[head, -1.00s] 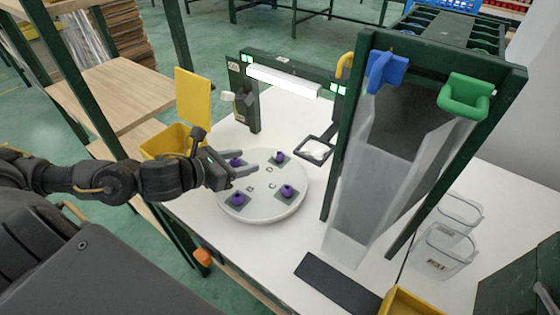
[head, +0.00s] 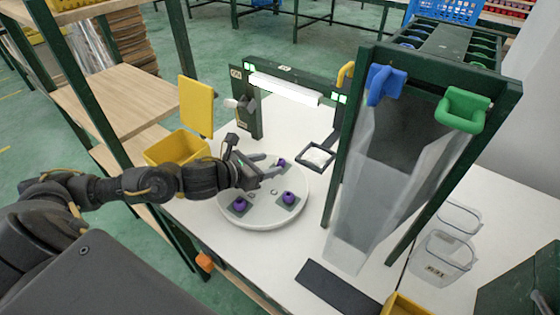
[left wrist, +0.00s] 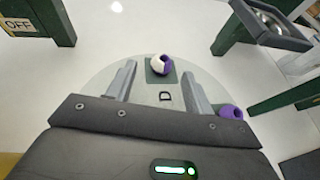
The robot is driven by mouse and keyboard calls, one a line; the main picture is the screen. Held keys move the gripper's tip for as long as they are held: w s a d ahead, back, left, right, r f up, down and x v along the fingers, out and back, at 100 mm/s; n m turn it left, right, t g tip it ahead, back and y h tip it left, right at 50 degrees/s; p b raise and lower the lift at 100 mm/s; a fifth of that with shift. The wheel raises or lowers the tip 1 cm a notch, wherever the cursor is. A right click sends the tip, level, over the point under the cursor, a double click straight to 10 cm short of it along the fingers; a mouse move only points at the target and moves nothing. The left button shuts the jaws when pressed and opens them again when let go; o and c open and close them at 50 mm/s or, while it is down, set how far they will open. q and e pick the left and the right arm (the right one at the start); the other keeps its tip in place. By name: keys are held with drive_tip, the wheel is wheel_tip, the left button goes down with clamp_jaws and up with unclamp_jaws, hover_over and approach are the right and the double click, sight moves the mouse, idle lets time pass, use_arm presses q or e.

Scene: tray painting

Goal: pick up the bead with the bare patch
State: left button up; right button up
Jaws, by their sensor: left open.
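A bead with a white bare patch on its left side (left wrist: 160,64) sits on a dark square pad on the round white turntable (left wrist: 108,82). In the head view it appears to be the purple bead (head: 281,162) at the turntable's back, where the patch is not clear. My left gripper (head: 270,165) is over the turntable, open and empty, its fingers pointing toward this bead. In the left wrist view the bead lies ahead, between the lines of the two fingers. Two other purple beads (head: 240,203) (head: 288,197) are on pads nearer the front. My right gripper is not in view.
A lamp frame (head: 285,88) stands behind the turntable, and a square-framed lens (head: 318,157) is at its right. A tall rack with a clear chute (head: 355,220) stands further right. A yellow bin (head: 178,148) is at the left. Clear tubs (head: 445,255) are at far right.

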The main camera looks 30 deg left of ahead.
sight(277, 162)
use_arm(q)
drive_tip(key=x, duration=0.3)
drive_tip(key=shift+w+d, duration=0.2)
drive_tip(key=shift+d, duration=0.05)
drive_tip(key=shift+f, duration=0.1)
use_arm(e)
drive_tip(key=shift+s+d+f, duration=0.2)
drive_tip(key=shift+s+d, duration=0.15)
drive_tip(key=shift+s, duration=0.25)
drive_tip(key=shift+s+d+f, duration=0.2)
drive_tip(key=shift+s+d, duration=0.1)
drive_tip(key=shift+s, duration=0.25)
use_arm(q)
drive_tip(key=c, duration=1)
